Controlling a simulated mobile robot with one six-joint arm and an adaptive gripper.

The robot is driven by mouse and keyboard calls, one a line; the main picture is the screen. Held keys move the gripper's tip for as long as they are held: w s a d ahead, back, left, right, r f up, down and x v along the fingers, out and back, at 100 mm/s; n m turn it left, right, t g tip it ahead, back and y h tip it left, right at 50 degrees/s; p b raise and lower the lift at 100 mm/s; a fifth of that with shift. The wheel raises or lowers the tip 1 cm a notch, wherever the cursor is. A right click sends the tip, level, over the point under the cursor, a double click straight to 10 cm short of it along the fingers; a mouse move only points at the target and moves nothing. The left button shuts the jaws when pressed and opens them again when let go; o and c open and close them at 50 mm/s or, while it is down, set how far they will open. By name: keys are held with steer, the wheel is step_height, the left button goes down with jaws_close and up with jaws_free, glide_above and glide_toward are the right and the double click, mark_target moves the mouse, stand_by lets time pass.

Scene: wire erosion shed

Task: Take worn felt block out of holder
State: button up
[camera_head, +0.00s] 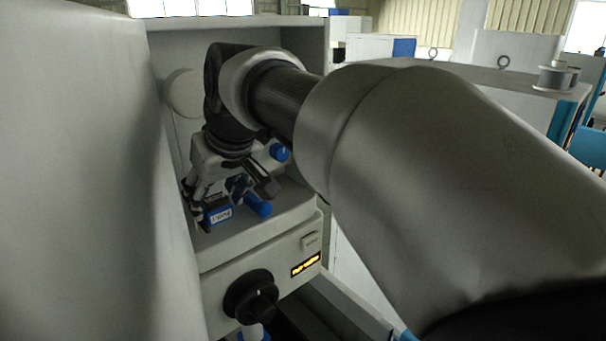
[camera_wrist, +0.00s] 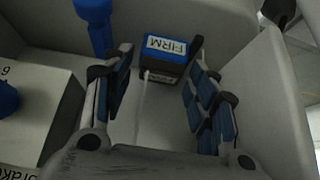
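A small block (camera_wrist: 165,50) with a blue face, a white label reading FIRM and a dark side is in the wrist view. In the head view the same block (camera_head: 220,214) sits low on the pale ledge, partly behind my fingers. My gripper (camera_wrist: 160,46) is open, with a finger on each side of the block and a visible gap on the left. The right fingertip is close to the block's side; I cannot tell if they touch. In the head view my gripper (camera_head: 228,200) points down inside the recess. I cannot make out a separate holder around the block.
A blue cylindrical handle (camera_head: 258,207) is close to my fingers and shows in the wrist view (camera_wrist: 95,25). A blue knob (camera_head: 279,152) is behind. Pale machine walls (camera_head: 85,170) enclose the recess. A black dial (camera_head: 250,296) is on the front panel below.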

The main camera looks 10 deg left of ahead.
steer(key=c, duration=0.8)
steer(key=shift+r, duration=0.1)
